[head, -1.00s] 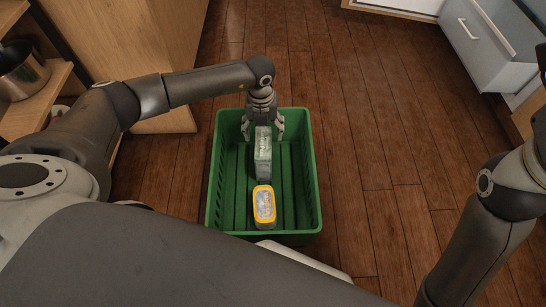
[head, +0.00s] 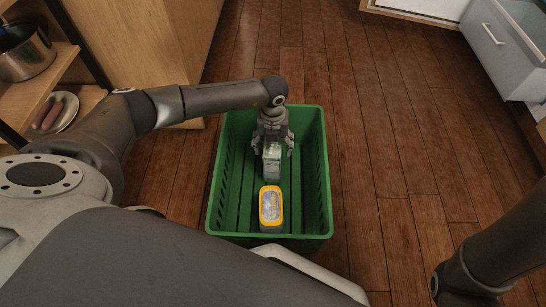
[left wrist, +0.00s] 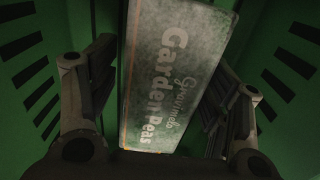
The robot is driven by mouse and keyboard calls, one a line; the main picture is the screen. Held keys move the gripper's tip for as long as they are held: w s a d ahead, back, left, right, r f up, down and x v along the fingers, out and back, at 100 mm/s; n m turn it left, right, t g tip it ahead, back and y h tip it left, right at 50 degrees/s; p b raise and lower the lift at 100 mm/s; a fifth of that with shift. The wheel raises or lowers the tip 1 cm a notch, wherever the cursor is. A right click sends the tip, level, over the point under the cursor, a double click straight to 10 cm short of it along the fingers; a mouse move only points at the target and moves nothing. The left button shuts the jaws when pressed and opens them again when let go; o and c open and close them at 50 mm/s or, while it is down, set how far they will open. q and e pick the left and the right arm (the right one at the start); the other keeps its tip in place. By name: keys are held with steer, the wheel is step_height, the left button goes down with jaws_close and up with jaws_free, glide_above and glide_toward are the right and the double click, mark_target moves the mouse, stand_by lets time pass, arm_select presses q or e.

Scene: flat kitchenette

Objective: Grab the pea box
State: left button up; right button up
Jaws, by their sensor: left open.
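The pea box (head: 272,165) is a pale grey-green carton standing in the green crate (head: 325,190). In the left wrist view the pea box (left wrist: 170,75) reads "Garden Peas" and fills the middle. My left gripper (head: 273,148) reaches down into the crate and is open, with its fingers on either side of the box. The left wrist view shows a finger at each side of it, with gaps between. The gripper hides the box's far end in the head view. My right arm shows at the lower right, but its gripper is out of view.
A yellow-rimmed tub (head: 271,205) sits in the crate just nearer than the pea box. The crate walls surround the gripper. A wooden shelf with a pot (head: 27,52) and a plate (head: 58,112) stands at left. Floor right of the crate is clear.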

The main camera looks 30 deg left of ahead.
arm_select(q)
step_height(320, 180, down, 2)
steer(key=shift+f+b, duration=0.1)
steer(key=shift+b, duration=0.35)
steer(key=shift+c, duration=0.3)
steer(key=c, duration=1.4)
